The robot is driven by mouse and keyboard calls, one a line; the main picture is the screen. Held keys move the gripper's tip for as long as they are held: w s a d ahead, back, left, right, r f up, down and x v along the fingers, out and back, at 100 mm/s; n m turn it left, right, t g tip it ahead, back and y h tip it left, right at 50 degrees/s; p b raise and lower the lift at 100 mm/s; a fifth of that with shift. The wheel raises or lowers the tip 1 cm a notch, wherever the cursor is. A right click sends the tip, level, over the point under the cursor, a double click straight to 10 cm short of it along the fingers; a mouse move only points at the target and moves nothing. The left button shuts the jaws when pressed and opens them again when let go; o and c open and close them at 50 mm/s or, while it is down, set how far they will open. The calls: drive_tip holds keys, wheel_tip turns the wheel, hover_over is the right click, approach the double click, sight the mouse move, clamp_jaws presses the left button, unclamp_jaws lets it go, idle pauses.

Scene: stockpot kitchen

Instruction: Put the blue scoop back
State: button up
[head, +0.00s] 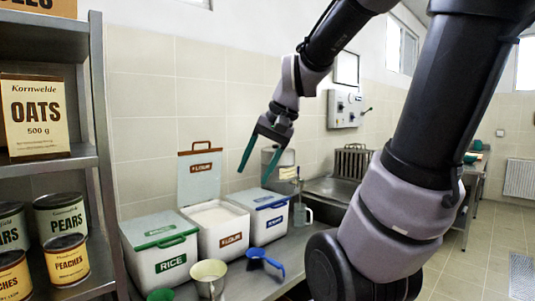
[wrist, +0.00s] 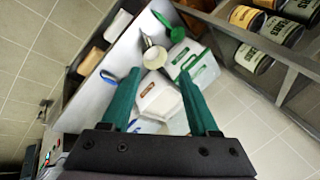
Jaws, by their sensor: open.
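The blue scoop (head: 264,262) lies on the steel counter in front of the flour bin (head: 231,239). A blue piece that looks like this scoop (wrist: 108,77) shows beside a finger in the wrist view. The flour bin is open, with white flour inside and its lid (head: 198,180) standing upright behind. Right of it is a bin with a blue-trimmed lid (head: 259,199), closed, its label too small to read. My gripper (head: 254,175) is open and empty, high above the bins near the wall. Its green fingers (wrist: 157,75) spread over the bins in the wrist view.
The closed rice bin (head: 160,251) with green trim stands left of the flour bin. A cream scoop (head: 209,276) and a green scoop (head: 160,295) lie in front. A shelf (head: 99,170) with cans and an oats box rises at left. A sink (head: 330,189) is at right.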

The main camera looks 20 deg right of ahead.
drive_tip(key=s+r+t, duration=0.1)
drive_tip(key=s+r, duration=0.1)
drive_tip(key=s+d+r+n+t+h, duration=0.1)
drive_tip(key=t, duration=0.1)
drive_tip(key=shift+s+d+r+h, duration=0.15)
drive_tip(key=shift+s+r+h, duration=0.15)
drive_tip(key=shift+s+r, duration=0.1)
idle(0.9)
